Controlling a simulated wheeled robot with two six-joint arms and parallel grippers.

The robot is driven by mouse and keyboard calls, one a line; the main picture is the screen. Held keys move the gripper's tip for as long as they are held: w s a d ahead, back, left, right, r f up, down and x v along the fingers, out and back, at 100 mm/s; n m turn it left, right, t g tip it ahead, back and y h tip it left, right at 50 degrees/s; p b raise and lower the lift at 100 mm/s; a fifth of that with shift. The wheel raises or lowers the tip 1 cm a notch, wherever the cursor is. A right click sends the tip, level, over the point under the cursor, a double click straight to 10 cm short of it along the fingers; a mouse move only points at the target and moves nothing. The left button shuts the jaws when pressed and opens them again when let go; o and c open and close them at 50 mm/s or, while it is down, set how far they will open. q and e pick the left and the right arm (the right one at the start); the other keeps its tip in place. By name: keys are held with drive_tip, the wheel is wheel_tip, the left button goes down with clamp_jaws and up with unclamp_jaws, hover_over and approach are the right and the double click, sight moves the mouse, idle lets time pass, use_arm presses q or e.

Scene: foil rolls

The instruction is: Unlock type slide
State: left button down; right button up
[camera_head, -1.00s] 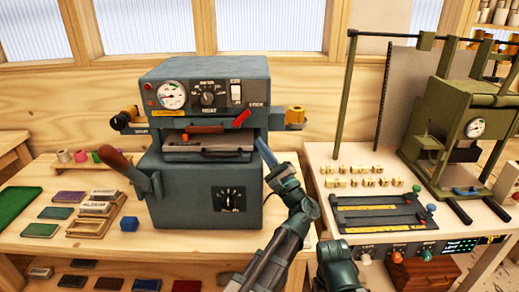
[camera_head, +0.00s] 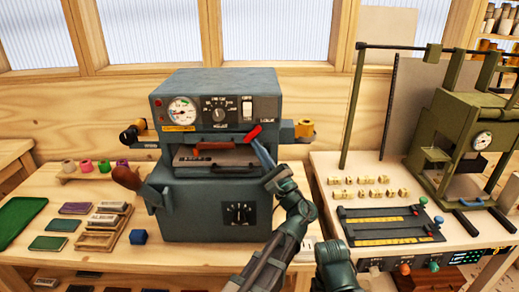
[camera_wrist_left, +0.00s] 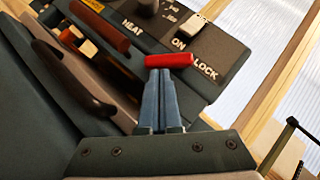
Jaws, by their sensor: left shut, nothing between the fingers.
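The grey-blue press (camera_head: 222,90) stands on the left bench, with a red lever (camera_head: 253,133) at the right of its front panel. In the left wrist view the red lever (camera_wrist_left: 169,60) lies beside a "LOCK" label. The type slide (camera_head: 208,160), a flat grey plate, sits in the opening under the press head. My left gripper (camera_head: 257,146) is shut, with its blue fingertips just below the lever. In the wrist view the fingertips (camera_wrist_left: 162,75) meet the lever's lower edge; whether they touch it I cannot tell. The right gripper is not in view.
A brown-knobbed handle (camera_head: 126,178) sticks out at the press's left. Trays and coloured blocks lie on the bench left of it. A green press (camera_head: 468,130) and small brass type pieces (camera_head: 370,180) are on the right bench.

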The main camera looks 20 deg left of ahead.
use_arm(q)
drive_tip(key=shift+s+a, duration=0.15)
drive_tip(key=shift+a, duration=0.3)
idle(0.3)
drive_tip(key=shift+s+a+f+m+t+b, duration=0.15)
drive_tip(key=shift+a+m+t+b, duration=0.2)
drive_tip(key=shift+m+t+b, duration=0.25)
drive_tip(key=shift+a+m+t, duration=0.15)
drive_tip(key=shift+m+t, duration=0.15)
drive_tip(key=shift+m, duration=0.2)
drive_tip(key=shift+s+a+r, duration=0.1)
drive_tip(key=shift+a+r, duration=0.35)
drive_tip(key=shift+r, duration=0.05)
drive_tip(key=shift+f, duration=0.1)
